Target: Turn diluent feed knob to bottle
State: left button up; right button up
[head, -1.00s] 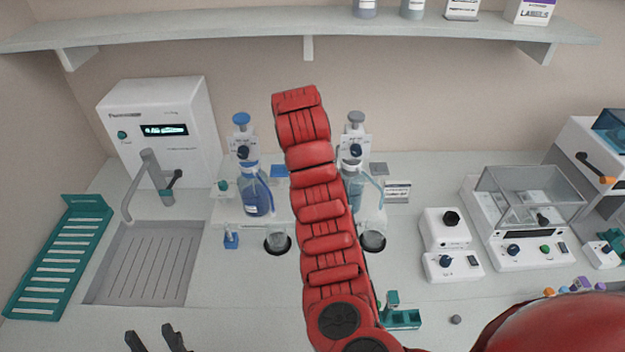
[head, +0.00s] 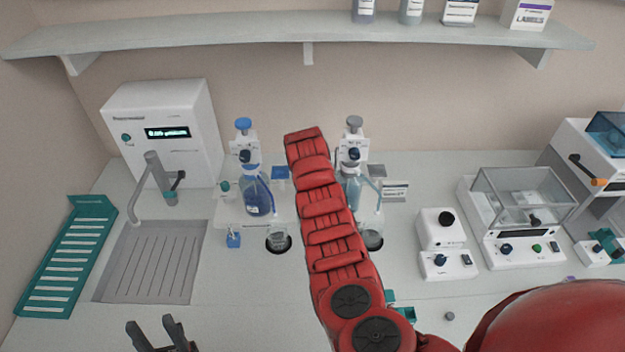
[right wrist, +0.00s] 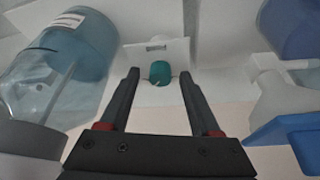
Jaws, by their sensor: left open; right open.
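A teal knob (right wrist: 160,72) on a white panel (right wrist: 157,50) is in the right wrist view. My right gripper (right wrist: 159,75) is open, with its fingers on either side of this knob; I cannot tell whether they touch it. A bottle of bluish liquid (right wrist: 70,60) is at the left of that view. In the head view my right arm hides that gripper and part of the right dispenser, whose bottle (head: 350,192) shows beside it. The left dispenser has a blue-liquid bottle (head: 257,195) and a teal knob (head: 225,187). My left gripper (head: 150,323) is open and empty at the bottom left.
A sink (head: 150,265) with a tap and a teal rack (head: 65,260) are at the left. Glass beakers (head: 278,240) sit in front of the dispensers. A balance (head: 520,215) and small devices (head: 440,230) are at the right.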

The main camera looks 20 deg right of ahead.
grip_shut()
dwell(0.3)
jog(key=shift+d+f+n+b, duration=0.1)
jog(key=shift+f+n+b, duration=0.1)
jog(key=shift+n+b, duration=0.35)
jog(key=n+y+b, duration=0.1)
jog(key=n+b, duration=0.1)
jog(key=b, duration=0.1)
jog(key=shift+d+n, duration=0.1)
jog(key=shift+n, duration=0.15)
jog(key=shift+r+n+t+y+b, duration=0.15)
jog(key=shift+n+t+y+b, duration=0.15)
jog(key=shift+n+y+b, duration=0.7)
jog(key=shift+s+h+b, duration=0.1)
jog(key=shift+h+b, duration=0.2)
jog(key=shift+b, duration=0.05)
